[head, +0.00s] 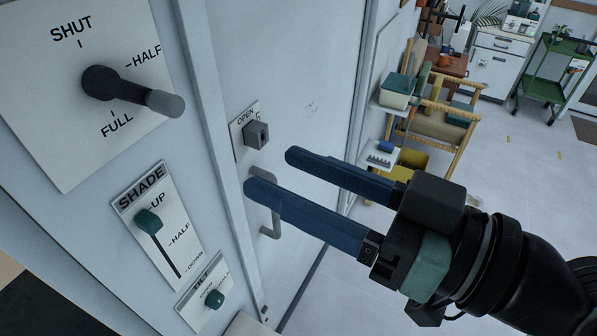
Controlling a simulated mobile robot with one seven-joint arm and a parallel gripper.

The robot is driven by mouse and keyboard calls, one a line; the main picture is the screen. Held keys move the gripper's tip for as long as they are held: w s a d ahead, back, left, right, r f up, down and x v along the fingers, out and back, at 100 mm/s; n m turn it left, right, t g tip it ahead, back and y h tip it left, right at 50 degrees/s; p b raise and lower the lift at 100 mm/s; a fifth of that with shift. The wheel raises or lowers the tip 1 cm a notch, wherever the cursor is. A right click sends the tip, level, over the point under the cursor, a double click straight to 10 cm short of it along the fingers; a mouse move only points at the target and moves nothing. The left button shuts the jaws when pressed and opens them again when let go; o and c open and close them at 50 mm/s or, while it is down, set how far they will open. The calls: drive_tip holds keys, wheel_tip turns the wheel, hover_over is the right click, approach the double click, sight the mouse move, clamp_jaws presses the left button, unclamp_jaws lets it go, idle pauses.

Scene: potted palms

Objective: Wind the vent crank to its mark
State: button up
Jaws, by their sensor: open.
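The vent crank (128,91) is on a white plate (45,125) at the upper left. Its dark arm runs from a round hub toward the right and slightly down, ending in a grey knob (165,103). The plate reads SHUT above the hub, HALF at the upper right and FULL below. The arm appears to point between HALF and FULL. My gripper (270,172) has two blue fingers, apart with nothing between them. It is right of and below the crank, clear of it, in front of the panel near a grey door handle (270,225).
Below the crank are a SHADE slider (149,222) with a green knob and a small plate with a green knob (214,298). A grey square knob (257,134) on an OPEN plate lies close to my fingertips. Shelves, a wooden chair (440,125) and a green cart (548,75) stand behind; floor is open at right.

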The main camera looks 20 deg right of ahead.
drive_tip(key=shift+d, duration=0.1)
idle(0.5)
drive_tip(key=b+v, duration=0.5)
drive_tip(key=v, duration=0.8)
drive_tip(key=shift+w, duration=0.1)
